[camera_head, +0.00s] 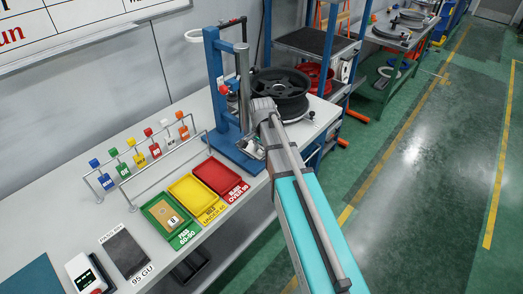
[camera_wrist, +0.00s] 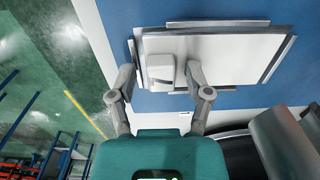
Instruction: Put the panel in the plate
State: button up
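In the wrist view, a shallow metal plate (camera_wrist: 235,56) with raised strips along its edges lies on a blue surface. A small pale block (camera_wrist: 158,70), which may be the panel, sits at the plate's left part, near its lower edge. My gripper (camera_wrist: 160,76) has its two fingers spread, one on each side of the block, with gaps visible; I cannot tell its height above the plate. In the head view, a small metal plate (camera_head: 251,149) shows on the blue stand's base, partly hidden behind my arm. My fingers are not clear there.
A blue stand (camera_head: 216,85) and a dark wheel (camera_head: 283,88) are close to my arm. Green (camera_head: 158,234), yellow (camera_head: 190,190) and red (camera_head: 228,184) trays lie on the bench to the left. Green floor is open at the right.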

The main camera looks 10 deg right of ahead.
jog(key=shift+r, duration=0.1)
dwell(0.3)
notch_tip(320, 180, up, 12)
jog(key=p, duration=1.2)
jog(key=shift+s, duration=0.1)
dwell(0.7)
jog(key=s+n, duration=1)
jog(key=s, duration=0.6)
jog(key=shift+n, duration=0.4)
